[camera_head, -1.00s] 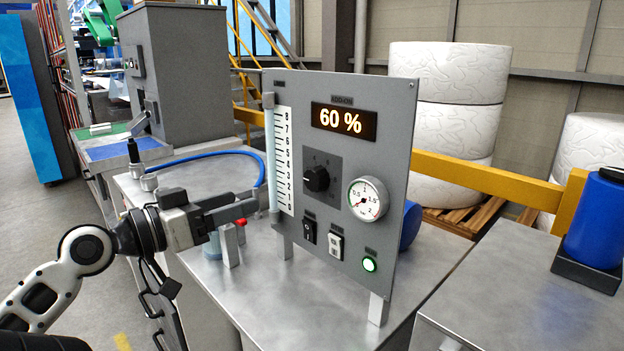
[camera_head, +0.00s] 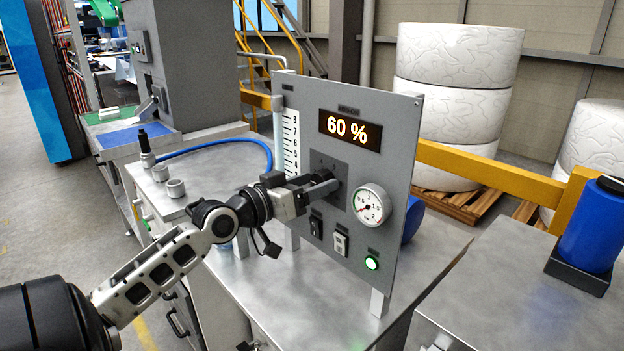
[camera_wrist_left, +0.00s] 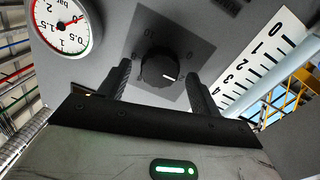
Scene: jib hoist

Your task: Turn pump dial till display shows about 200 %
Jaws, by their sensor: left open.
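The grey pump panel (camera_head: 403,130) stands upright on a metal bench. Its display (camera_head: 350,130) reads 60 % in lit digits. The black dial on a dark square plate is mostly hidden behind my left gripper (camera_head: 328,185) in the head view. In the left wrist view the dial (camera_wrist_left: 160,68) shows clearly, with a white pointer mark on it. My left gripper (camera_wrist_left: 160,85) is open, with one finger on either side of the dial. I cannot tell whether the fingers touch it. My right gripper is not in view.
A round pressure gauge (camera_head: 371,204) sits right of the dial. A scale (camera_head: 291,140) is at the panel's left. A blue hose (camera_head: 222,142) lies behind. A blue canister (camera_head: 594,225) stands at right.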

